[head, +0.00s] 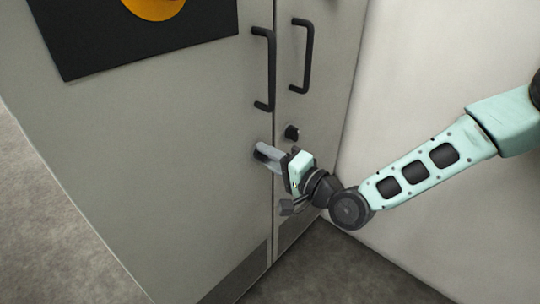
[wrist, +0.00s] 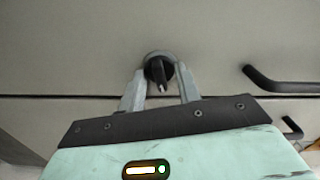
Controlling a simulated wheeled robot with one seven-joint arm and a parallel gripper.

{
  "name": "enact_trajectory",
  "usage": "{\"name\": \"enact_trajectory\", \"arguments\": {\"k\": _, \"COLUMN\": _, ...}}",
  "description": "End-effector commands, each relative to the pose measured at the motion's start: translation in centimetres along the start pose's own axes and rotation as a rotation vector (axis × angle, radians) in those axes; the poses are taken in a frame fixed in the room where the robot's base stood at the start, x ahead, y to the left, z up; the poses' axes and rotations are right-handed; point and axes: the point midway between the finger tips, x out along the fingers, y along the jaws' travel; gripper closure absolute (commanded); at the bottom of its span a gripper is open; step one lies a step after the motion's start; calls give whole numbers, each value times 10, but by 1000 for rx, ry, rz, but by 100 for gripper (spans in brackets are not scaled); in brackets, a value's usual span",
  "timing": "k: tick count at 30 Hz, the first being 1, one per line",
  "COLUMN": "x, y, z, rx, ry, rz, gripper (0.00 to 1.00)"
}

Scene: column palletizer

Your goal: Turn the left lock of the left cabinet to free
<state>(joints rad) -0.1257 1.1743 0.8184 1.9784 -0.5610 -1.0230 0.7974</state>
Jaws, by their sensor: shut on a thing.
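The left lock is a black knob on a round base; it shows in the wrist view (wrist: 158,69) between my fingertips. My gripper (head: 262,153) reaches the left door (head: 170,150) just below its handle, and its fingers hide most of this lock in the head view. In the wrist view my gripper (wrist: 161,76) has one grey finger on each side of the knob, shut on it. The knob's narrow tip points down in that view, toward the door seam. The right lock (head: 291,132) is a small black knob on the right door, apart from my gripper.
Black bar handles stand out above the locks, on the left door (head: 271,70) and the right door (head: 306,57). A dark sign (head: 95,45) with an orange shape is on the left door. A pale wall (head: 430,75) is close on the right. Grey floor (head: 45,215) is clear at left.

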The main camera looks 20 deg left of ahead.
Motion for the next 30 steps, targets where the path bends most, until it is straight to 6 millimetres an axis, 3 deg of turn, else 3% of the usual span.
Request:
{"name": "enact_trajectory", "arguments": {"k": 12, "x": 0, "y": 0, "z": 0, "rx": 202, "ry": 0, "rz": 0, "gripper": 90}}
{"name": "enact_trajectory", "arguments": {"k": 29, "x": 0, "y": 1, "z": 0, "rx": 234, "ry": -1, "rz": 1, "gripper": 90}}
{"name": "enact_trajectory", "arguments": {"k": 30, "x": 0, "y": 1, "z": 0, "rx": 234, "ry": -1, "rz": 1, "gripper": 64}}
